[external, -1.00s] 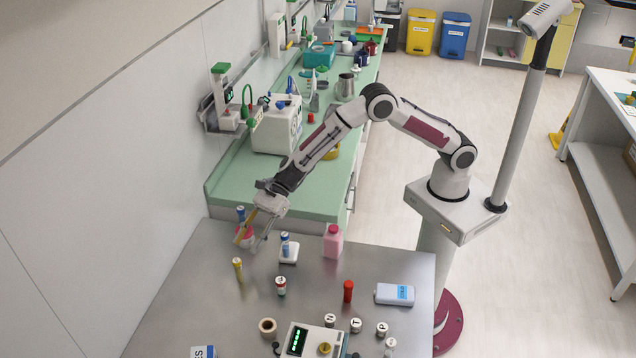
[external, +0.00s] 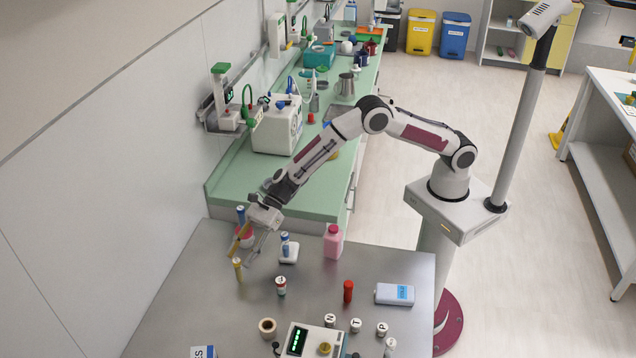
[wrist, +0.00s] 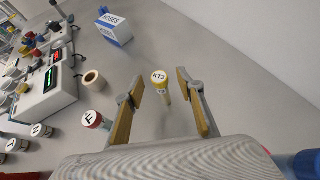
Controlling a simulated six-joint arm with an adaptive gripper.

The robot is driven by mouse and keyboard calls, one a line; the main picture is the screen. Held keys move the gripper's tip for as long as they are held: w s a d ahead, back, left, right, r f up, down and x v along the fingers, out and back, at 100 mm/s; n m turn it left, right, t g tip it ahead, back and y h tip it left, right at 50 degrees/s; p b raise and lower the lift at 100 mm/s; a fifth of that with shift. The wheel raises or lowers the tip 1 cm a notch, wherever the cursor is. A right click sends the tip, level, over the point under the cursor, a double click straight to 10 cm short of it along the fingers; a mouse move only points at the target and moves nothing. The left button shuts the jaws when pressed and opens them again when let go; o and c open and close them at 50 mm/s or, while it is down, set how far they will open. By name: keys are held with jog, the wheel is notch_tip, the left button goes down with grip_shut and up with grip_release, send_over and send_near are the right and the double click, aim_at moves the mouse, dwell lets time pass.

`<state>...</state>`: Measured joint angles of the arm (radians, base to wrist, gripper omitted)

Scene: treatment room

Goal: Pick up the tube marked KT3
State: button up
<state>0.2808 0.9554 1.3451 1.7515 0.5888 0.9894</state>
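The tube marked KT3 (wrist: 160,80) has a yellow cap with a white label and stands upright on the grey table. In the external view the yellow-capped tube (external: 238,269) stands at the table's left. My gripper (external: 242,256) is open, with its fingertips beside and just above the tube as seen there. In the wrist view the tube shows in the gap between the two yellow-padded fingers of my gripper (wrist: 158,86), clear of both. I cannot tell from these views how far the fingertips are from it.
A tube with a white cap and red band (external: 281,286) stands to the right.

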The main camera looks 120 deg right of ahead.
jog(key=shift+w+a+f, duration=0.25)
jog(key=shift+w+f, duration=0.05)
jog(key=shift+w, duration=0.15)
grip_shut()
